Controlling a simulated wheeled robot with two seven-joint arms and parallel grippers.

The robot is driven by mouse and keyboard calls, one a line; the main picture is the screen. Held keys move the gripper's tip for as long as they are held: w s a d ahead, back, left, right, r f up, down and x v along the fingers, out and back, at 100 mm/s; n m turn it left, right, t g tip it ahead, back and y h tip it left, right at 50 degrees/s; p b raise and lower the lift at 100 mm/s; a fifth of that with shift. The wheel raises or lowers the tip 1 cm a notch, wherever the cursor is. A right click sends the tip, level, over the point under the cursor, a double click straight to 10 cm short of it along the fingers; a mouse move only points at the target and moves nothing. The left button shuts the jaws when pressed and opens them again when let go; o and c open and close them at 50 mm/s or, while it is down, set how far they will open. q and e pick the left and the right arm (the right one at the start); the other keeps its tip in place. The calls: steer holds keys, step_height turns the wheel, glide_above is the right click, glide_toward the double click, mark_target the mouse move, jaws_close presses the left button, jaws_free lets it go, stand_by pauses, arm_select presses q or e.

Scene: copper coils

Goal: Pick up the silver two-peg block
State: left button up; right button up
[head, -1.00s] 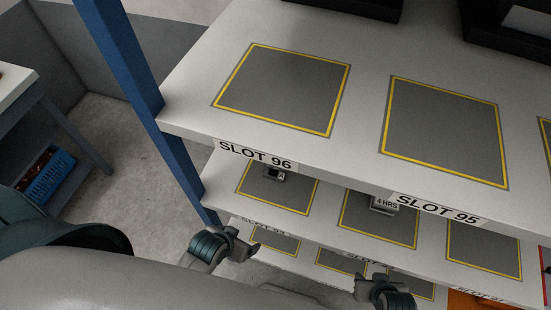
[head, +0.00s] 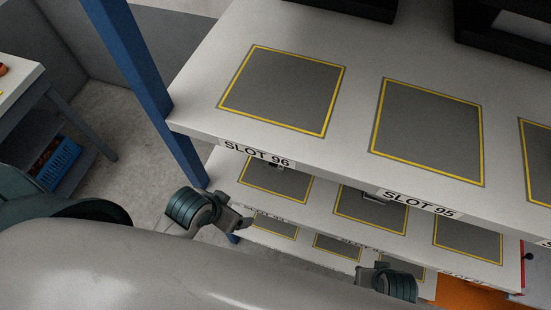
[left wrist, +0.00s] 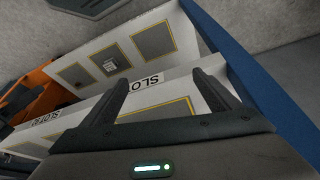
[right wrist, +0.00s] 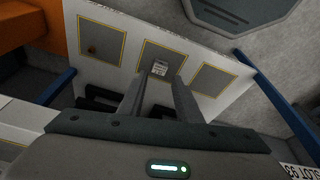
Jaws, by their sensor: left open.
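On the shelf below the SLOT 96 label, a small silver block (head: 276,166) shows in the head view, mostly cut off by the upper shelf's edge. A second small silver item (head: 373,196) lies on the mat to its right, also partly hidden. I cannot make out pegs on either. My left gripper (head: 243,222) is in front of the rack, below the SLOT 96 edge. In the left wrist view its fingers (left wrist: 161,92) are apart with nothing between them. My right gripper (head: 365,280) is lower right; its fingers (right wrist: 159,97) are apart and empty in the right wrist view.
The top shelf's two nearest mats (head: 283,90) are bare. A blue post (head: 145,85) stands at the rack's left corner, near my left arm. The shelf edge (head: 330,178) overhangs the lower shelves. A side table with a blue basket (head: 57,167) stands at far left.

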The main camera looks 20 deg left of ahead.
arm_select(q)
steer(key=w, duration=0.1)
steer(key=w+m, duration=0.1)
steer(key=w, duration=0.1)
steer(key=shift+w+d+h, duration=0.1)
steer(key=shift+d+h, duration=0.15)
steer(key=shift+h, duration=0.15)
steer(key=shift+w+m, duration=0.6)
steer(key=shift+w, duration=0.35)
arm_select(e)
steer(key=s+d+f+g, duration=0.1)
steer(key=s+f, duration=0.3)
steer(key=f, duration=0.6)
steer(key=s+f, duration=0.4)
steer(key=f, duration=0.6)
arm_select(q)
steer(key=shift+w+a+m+h+p, duration=0.15)
steer(key=shift+w+m+h+p, duration=0.2)
steer(key=shift+w, duration=0.6)
steer(key=shift+w+a+m, duration=0.35)
steer(key=shift+w, duration=0.65)
arm_select(e)
steer(key=s+d+f, duration=0.1)
steer(key=s+f, duration=0.3)
steer(key=s, duration=0.2)
steer(key=s+d+f+g, duration=0.1)
steer(key=s+f, duration=0.4)
steer(key=s, duration=0.2)
steer(key=shift+s+d, duration=0.3)
steer(key=shift+d, duration=0.1)
